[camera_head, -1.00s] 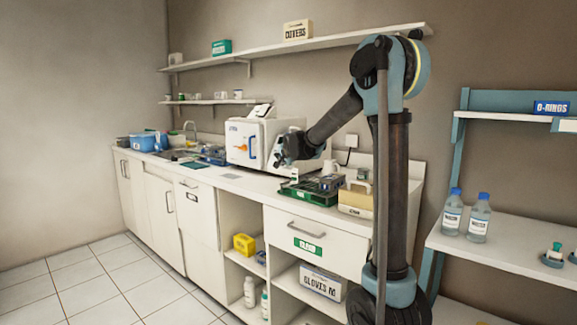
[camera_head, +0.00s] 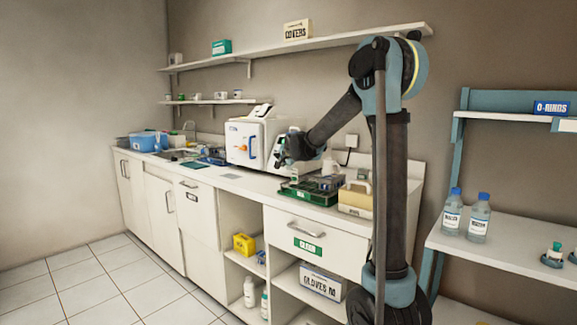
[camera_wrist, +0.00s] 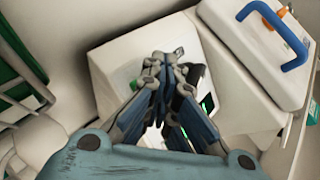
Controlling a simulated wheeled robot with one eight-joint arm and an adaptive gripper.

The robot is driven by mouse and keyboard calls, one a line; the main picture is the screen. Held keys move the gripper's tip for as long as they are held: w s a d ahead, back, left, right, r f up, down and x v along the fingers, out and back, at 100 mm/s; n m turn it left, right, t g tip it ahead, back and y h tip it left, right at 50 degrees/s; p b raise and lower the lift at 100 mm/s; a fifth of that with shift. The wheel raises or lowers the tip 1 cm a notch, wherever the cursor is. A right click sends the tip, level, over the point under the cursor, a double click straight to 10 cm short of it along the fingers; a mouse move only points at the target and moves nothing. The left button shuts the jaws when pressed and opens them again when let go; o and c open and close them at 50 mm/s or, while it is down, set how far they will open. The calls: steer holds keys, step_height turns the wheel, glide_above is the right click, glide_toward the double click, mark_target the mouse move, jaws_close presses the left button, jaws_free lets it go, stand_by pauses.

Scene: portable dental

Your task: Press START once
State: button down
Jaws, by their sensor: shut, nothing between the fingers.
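The white autoclave (camera_head: 262,127) stands on the counter, its door with a blue handle and orange knob on the left of its front. In the wrist view the door's blue handle (camera_wrist: 285,35) is at the upper right. The control panel (camera_wrist: 208,103) shows only as dark and green-lit bits behind my fingers. I cannot make out the START button; my fingers cover much of the panel. My gripper (camera_wrist: 165,60) is shut and empty, close in front of the panel. In the head view my gripper (camera_head: 281,161) is at the right part of the machine's front; contact cannot be told.
A green tray (camera_head: 308,198) with items, a white mug (camera_head: 330,167) and a cream box (camera_head: 355,201) stand on the counter to the right. A blue tub (camera_head: 143,143) is at the far left. A shelf (camera_head: 350,37) runs above the counter.

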steer(key=shift+s, duration=0.1)
stand_by(0.5)
steer(key=shift+s+a+r, duration=0.4)
steer(key=shift+s, duration=0.1)
steer(key=shift+s+a+r, duration=0.65)
steer(key=shift+s+a, duration=0.05)
steer(key=shift+s, duration=0.15)
steer(key=shift+s+a+r, duration=0.65)
steer(key=shift+s, duration=0.15)
